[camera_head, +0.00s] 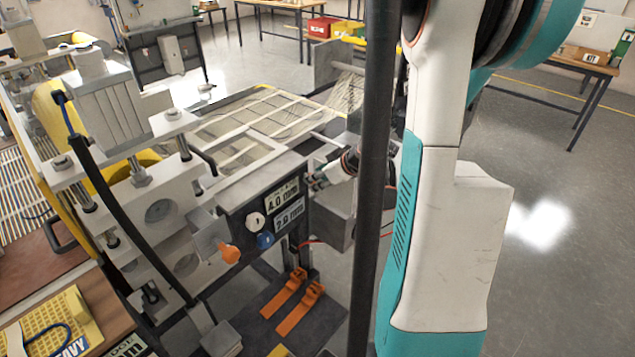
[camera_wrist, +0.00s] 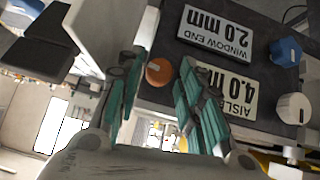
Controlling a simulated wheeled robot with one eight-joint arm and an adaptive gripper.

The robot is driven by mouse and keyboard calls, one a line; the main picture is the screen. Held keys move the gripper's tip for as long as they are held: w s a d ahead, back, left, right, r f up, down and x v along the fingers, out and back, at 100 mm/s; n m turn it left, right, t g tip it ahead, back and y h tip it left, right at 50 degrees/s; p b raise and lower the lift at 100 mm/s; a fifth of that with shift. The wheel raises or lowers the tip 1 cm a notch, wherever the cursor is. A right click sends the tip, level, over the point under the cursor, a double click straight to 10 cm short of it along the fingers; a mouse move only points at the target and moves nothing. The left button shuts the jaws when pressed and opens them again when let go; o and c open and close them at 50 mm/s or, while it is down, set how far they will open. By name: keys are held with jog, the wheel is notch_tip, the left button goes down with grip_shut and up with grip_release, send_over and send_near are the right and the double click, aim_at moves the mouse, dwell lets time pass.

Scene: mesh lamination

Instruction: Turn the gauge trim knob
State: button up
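A dark panel (camera_head: 262,190) carries a 4.0 mm label (camera_head: 282,195) and a 2.0 mm label (camera_head: 290,215). In the wrist view the panel appears upside down, and a round orange knob (camera_wrist: 159,71) shows on it beside the labels. My gripper (camera_head: 318,180) is at the panel's right end in the head view. In the wrist view my gripper (camera_wrist: 158,95) has its teal fingers apart, one on each side of the orange knob, with visible gaps. I cannot tell whether the fingertips reach around it. No lettering naming the trim knob is readable.
Orange brackets (camera_head: 290,300) lie below. The roller stand (camera_head: 160,210) is at left. Open floor (camera_head: 540,230) lies right.

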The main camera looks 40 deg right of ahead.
jog(key=shift+w+f, duration=0.4)
jog(key=shift+w, duration=0.05)
jog(key=c, duration=0.8)
jog(key=shift+a, duration=0.1)
jog(key=h+b, duration=0.1)
jog(key=n+h+b, duration=0.1)
jog(key=h+b, duration=0.1)
jog(key=n+h+b, duration=0.1)
jog(key=shift+a+f+t+h, duration=0.3)
jog(key=shift+a+t, duration=0.1)
jog(key=n+h+b, duration=0.1)
jog(key=b, duration=0.1)
jog(key=n+t+h+b, duration=0.1)
jog(key=b, duration=0.1)
jog(key=shift+s+a+h, duration=0.1)
jog(key=shift+h, duration=0.2)
